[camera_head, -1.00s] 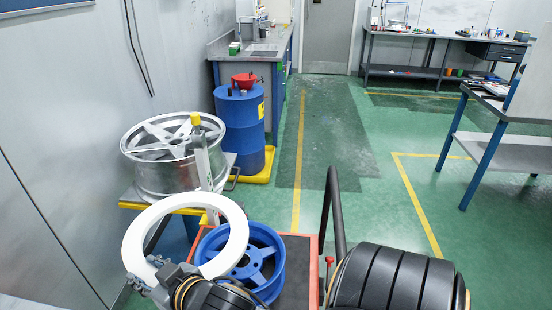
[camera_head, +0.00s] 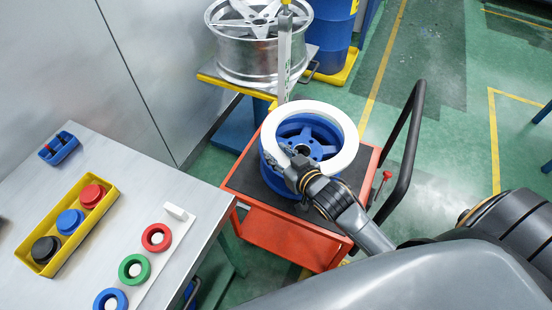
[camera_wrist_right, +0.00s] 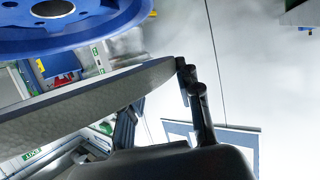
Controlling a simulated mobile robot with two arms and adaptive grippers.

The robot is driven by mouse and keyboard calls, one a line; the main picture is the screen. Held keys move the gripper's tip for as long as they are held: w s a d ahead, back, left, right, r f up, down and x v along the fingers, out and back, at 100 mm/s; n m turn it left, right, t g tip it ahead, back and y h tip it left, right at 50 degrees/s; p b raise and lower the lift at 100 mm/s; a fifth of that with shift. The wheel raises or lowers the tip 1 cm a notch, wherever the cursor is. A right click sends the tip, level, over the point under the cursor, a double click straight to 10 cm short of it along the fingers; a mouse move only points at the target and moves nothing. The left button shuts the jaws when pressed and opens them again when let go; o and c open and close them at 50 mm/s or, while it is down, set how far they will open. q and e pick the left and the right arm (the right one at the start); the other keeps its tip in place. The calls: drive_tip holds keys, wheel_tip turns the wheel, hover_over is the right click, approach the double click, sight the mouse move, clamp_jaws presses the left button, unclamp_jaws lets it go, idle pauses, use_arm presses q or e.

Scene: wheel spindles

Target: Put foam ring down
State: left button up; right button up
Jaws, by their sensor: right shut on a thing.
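The white foam ring (camera_head: 350,126) is in my right gripper (camera_head: 298,168), which is shut on the ring's near edge. In the head view the ring lies over the blue wheel (camera_head: 312,150), which sits on the red cart. In the right wrist view the foam ring (camera_wrist_right: 80,105) shows nearly edge-on in grey, gripped by the fingers (camera_wrist_right: 190,88). There a gap separates it from the blue wheel (camera_wrist_right: 75,35), so the two look apart. My left gripper is not in view.
The red cart (camera_head: 290,238) has a black handle (camera_head: 412,140). A silver wheel (camera_head: 260,55) on a stand is behind it. A grey table (camera_head: 85,150) at the left bears a yellow tray (camera_head: 48,258) and several coloured rings. Green floor is clear at the right.

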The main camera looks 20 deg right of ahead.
drive_tip(key=w+f, duration=0.1)
drive_tip(key=f, duration=0.1)
drive_tip(key=w+f, duration=0.2)
drive_tip(key=shift+w+d+f, duration=0.15)
drive_tip(key=shift+d, duration=0.05)
drive_tip(key=shift+w+f, duration=0.1)
drive_tip(key=shift+f, duration=1.65)
drive_tip(key=o, duration=1)
drive_tip(key=v, duration=1.2)
